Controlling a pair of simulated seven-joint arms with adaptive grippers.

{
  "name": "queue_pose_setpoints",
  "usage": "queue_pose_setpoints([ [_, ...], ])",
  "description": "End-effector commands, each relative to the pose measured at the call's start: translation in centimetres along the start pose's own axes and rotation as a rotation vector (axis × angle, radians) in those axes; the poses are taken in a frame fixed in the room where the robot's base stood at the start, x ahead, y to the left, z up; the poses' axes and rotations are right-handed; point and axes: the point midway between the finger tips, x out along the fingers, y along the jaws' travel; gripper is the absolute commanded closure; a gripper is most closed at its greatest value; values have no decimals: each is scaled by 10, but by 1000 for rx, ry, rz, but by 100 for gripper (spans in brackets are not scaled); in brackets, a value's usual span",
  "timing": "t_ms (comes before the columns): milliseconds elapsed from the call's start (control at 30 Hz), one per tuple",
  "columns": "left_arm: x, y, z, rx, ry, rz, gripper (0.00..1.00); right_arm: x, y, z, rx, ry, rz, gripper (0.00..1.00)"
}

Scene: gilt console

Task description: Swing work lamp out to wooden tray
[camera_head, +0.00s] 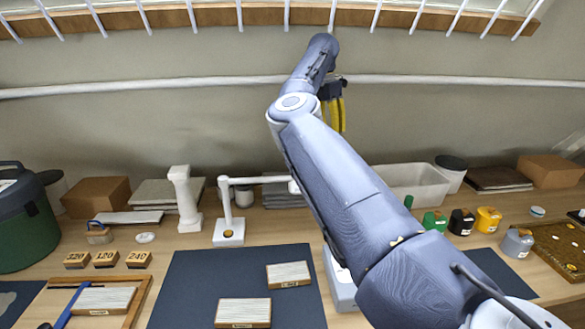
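The white work lamp (226,200) stands upright on a square base at the back of the table, left of centre. Its horizontal arm points right, and its far end is partly hidden behind my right arm. A wooden-framed tray (139,302) at the front left holds a pale block and a blue tool. Another wooden tray-like piece (548,240) with small dark contents lies at the right edge. My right gripper (338,118), with yellow fingers, hangs high near the back wall, up and right of the lamp. Its finger opening is unclear. My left gripper is out of view.
Pale blocks (243,312) lie on a dark mat (190,275) at front centre. A white pillar (184,200) stands left of the lamp. A white bin (415,184) and several small coloured jars (488,219) stand on the right. A green canister (25,225) is far left.

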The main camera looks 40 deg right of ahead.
Motion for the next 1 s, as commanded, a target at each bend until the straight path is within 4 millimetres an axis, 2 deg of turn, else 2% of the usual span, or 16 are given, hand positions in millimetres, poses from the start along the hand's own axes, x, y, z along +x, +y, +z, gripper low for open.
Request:
queue_pose_setpoints([
  [33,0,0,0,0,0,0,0,-13,12,-17,-53,20,37,50],
  [133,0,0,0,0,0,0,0,-30,28,-40,-130,47,84,50],
  [267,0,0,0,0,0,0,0,-40,38,-57,-182,65,116,50],
  [367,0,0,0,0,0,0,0,-38,41,-61,-194,70,122,50],
  [567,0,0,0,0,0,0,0,-13,43,-63,-191,69,119,50],
  [1000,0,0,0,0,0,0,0,66,52,-69,-192,68,118,50],
])
